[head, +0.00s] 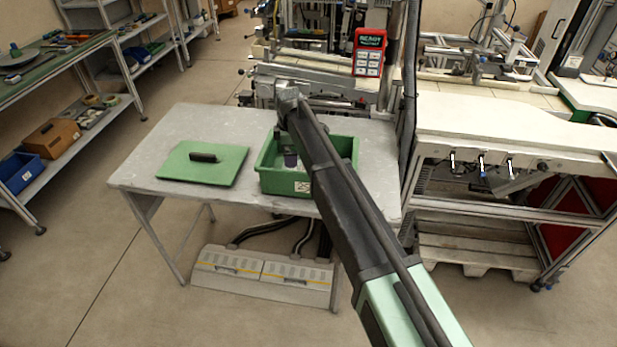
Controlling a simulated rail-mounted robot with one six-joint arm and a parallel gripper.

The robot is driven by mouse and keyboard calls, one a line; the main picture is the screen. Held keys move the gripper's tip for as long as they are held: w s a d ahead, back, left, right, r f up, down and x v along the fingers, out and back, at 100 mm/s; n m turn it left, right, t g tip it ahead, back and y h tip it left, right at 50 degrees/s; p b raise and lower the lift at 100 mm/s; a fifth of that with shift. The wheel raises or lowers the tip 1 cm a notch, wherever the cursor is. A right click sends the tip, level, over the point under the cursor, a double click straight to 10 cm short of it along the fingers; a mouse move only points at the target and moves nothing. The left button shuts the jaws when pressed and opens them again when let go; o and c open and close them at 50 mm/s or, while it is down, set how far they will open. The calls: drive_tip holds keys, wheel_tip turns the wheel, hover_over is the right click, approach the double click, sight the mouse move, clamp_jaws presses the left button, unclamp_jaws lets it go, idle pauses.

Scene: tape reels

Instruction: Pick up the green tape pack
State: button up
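A green bin (270,181) with a white label on its front stands on the grey table, partly behind my arm. My arm reaches down over it, and my gripper (290,163) is at or inside the bin's opening. The fingers are too small and too covered to show whether they are open or shut. I cannot make out a green tape pack; most of the inside of the bin is hidden by its front wall and my arm.
A flat green lid (222,170) with a black handle lies left of the bin on the table (150,150). A machine with a red handheld panel (369,52) stands behind. A white bench (500,122) is at the right, shelves at the left. The table's left and back parts are clear.

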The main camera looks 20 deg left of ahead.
drive_tip(key=f+b, duration=0.4)
drive_tip(key=f, duration=0.1)
drive_tip(key=f+b, duration=0.2)
drive_tip(key=f, duration=0.1)
drive_tip(key=shift+w+f+b, duration=0.2)
drive_tip(key=shift+w+b, duration=0.1)
drive_tip(key=shift+r, duration=0.25)
drive_tip(key=c, duration=0.9)
drive_tip(key=shift+r+p, duration=0.15)
drive_tip(key=shift+p, duration=0.25)
wheel_tip(320, 180, up, 20)
drive_tip(key=p, duration=2)
